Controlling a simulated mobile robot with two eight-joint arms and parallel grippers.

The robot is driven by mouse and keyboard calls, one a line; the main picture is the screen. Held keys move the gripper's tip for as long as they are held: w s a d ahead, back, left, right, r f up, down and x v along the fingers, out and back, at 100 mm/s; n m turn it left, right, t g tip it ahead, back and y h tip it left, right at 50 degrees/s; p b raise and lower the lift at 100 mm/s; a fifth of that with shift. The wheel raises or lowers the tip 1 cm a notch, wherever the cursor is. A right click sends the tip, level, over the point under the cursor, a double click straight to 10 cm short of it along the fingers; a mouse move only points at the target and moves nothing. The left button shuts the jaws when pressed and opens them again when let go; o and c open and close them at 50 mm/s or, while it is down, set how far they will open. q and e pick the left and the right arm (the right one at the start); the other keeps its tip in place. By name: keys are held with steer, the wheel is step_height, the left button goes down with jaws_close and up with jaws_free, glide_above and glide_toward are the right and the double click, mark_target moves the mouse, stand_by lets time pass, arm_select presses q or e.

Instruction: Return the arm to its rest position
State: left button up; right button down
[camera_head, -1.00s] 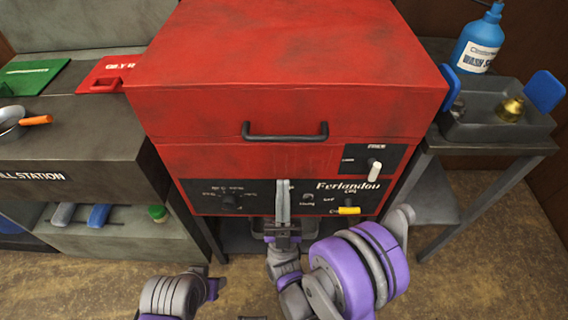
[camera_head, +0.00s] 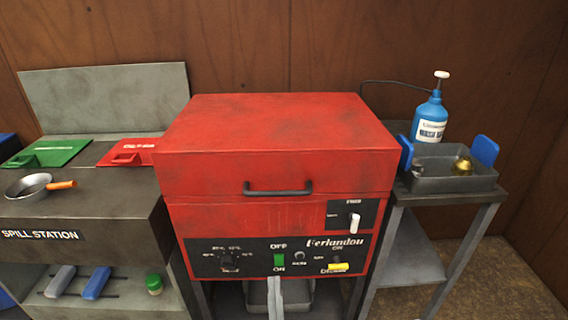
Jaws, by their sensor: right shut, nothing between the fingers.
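Only the grey fingers of my right gripper (camera_head: 274,290) show, at the bottom middle of the head view. They are together and hold nothing. They stand in front of the lower part of the red machine (camera_head: 280,135), below its green OFF/ON switch (camera_head: 279,260). I cannot tell if they touch anything. The rest of my right arm is below the picture edge. My left gripper is not in view.
The machine has a black handle (camera_head: 277,189) on its closed lid. A grey tray (camera_head: 300,296) is under it. A spill station (camera_head: 100,205) stands left with a pan (camera_head: 28,186). A side table at right holds a bin (camera_head: 440,184) and a blue bottle (camera_head: 431,115).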

steer(key=w+d+n+g+y, duration=0.2)
steer(key=w+d+n+g, duration=0.1)
steer(key=w+g, duration=0.55)
steer(key=d+f+m+g+h, duration=0.1)
steer(key=d+f+g+h, duration=0.1)
steer(key=d+f+g, duration=0.35)
steer(key=s+d+f+m+g+h, duration=0.1)
steer(key=s+d+f+g, duration=0.3)
steer(key=s, duration=0.3)
steer(key=s+d+f+m+g+h, duration=0.2)
steer(key=s+d+f+g, duration=0.15)
steer(key=s, duration=0.45)
steer(key=s+d+f+m+g+h, duration=0.1)
steer(key=s+d+f+g, duration=0.3)
steer(key=s, duration=0.3)
arm_select(q)
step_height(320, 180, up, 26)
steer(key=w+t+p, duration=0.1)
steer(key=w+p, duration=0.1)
steer(key=p, duration=2)
steer(key=shift+p, duration=0.35)
arm_select(e)
step_height(320, 180, up, 25)
steer(key=shift+a+t, duration=0.2)
steer(key=shift+t, duration=0.15)
